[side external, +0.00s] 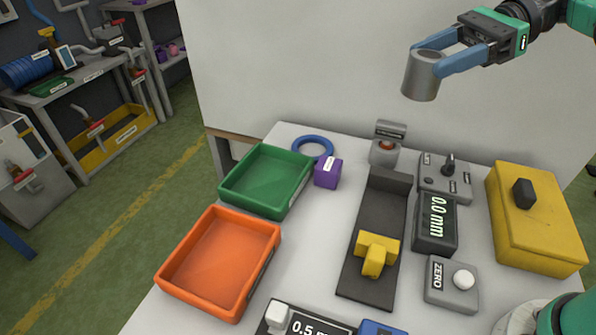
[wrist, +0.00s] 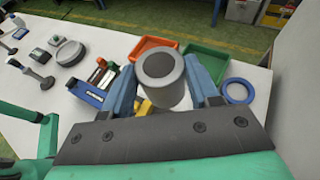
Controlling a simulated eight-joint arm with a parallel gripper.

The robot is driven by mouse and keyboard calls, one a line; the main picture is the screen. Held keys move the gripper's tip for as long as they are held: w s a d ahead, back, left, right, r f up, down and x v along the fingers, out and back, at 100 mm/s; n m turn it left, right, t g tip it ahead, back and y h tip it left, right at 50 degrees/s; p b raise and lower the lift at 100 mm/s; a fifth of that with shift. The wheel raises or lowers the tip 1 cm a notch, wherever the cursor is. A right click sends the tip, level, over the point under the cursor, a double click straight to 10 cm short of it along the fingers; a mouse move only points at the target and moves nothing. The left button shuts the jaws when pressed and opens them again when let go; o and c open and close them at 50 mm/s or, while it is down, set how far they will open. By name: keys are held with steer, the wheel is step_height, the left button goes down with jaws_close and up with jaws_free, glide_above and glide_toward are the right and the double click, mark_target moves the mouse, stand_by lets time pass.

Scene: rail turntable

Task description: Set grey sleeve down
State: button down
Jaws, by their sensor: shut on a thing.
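The grey sleeve (side external: 421,78) is a hollow cylinder held high above the back of the table in the side external view. My gripper (side external: 438,62) has its blue fingers shut on the sleeve, one on each side. In the wrist view the sleeve (wrist: 160,78) sits between the two fingers of my gripper (wrist: 163,85), with its round end and dark bore facing the camera. The sleeve touches nothing but the fingers.
Below are a green tray (side external: 250,200), an orange tray (side external: 190,300), a purple cube (side external: 328,173) and a blue ring (side external: 327,146). A black gauge with a yellow slider (side external: 377,250), a display (side external: 435,222), a zero button box (side external: 450,296) and a yellow case (side external: 545,235) fill the right.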

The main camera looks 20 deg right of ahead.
step_height(320, 180, down, 19)
steer(key=shift+f, duration=0.15)
steer(key=shift+c, duration=1.1)
jaws_free()
steer(key=v, duration=0.7)
steer(key=s+a+r+n+t+h, duration=0.1)
steer(key=a+r+n+t+h, duration=0.1)
steer(key=n+h, duration=0.4)
steer(key=s+a+r+n+t+h, duration=0.1)
steer(key=n+h, duration=0.6)
steer(key=n, duration=0.7)
step_height(320, 180, up, 2)
steer(key=shift+a+r+n+t, duration=0.1)
steer(key=shift+a+n+t, duration=0.2)
steer(key=shift+a+t, duration=0.15)
steer(key=shift+s, duration=0.15)
